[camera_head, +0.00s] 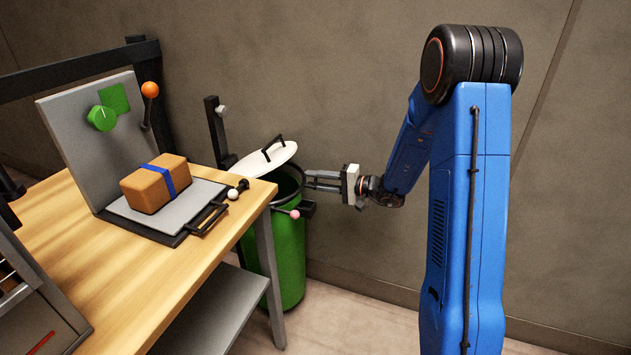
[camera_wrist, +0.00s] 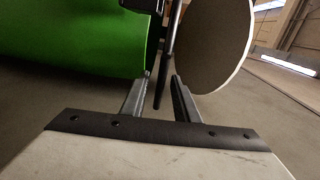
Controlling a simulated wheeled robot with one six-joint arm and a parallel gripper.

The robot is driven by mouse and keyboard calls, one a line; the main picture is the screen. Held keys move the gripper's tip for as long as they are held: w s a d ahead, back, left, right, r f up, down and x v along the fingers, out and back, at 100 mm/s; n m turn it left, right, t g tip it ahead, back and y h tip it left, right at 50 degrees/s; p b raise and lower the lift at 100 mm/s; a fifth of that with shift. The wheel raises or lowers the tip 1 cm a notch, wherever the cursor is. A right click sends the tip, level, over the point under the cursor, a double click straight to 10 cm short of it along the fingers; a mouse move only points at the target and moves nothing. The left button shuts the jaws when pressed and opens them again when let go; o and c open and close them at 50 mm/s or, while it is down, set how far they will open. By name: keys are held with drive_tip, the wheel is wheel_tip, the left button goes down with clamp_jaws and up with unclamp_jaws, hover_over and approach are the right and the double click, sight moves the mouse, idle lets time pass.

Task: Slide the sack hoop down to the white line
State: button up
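A green bin (camera_head: 287,262) stands behind the table, with a dark hoop (camera_head: 300,184) around its open top. In the wrist view the green bin wall (camera_wrist: 75,40) fills the upper left. A thin dark bar (camera_wrist: 168,62), seemingly the hoop seen edge-on, reaches between my fingers. My gripper (camera_head: 310,180) is at the right side of the bin's top, pointing left. In the wrist view my gripper's fingers (camera_wrist: 160,98) are apart, with gaps beside the bar; contact is not visible. I cannot make out a white line in either view.
A tilted pale lid (camera_head: 262,160) with a black handle is at the bin's top; its disc (camera_wrist: 213,45) shows in the wrist view. A dark post (camera_head: 216,132) stands behind. The wooden table (camera_head: 150,275) holds a brown strapped package (camera_head: 155,184). Floor right of the bin is clear.

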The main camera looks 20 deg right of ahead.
clamp_jaws()
drive_tip(key=shift+f, duration=0.45)
unclamp_jaws()
drive_tip(key=shift+d, duration=0.1)
drive_tip(key=v, duration=1.7)
drive_tip(key=shift+s, duration=0.15)
drive_tip(key=shift+d, duration=0.1)
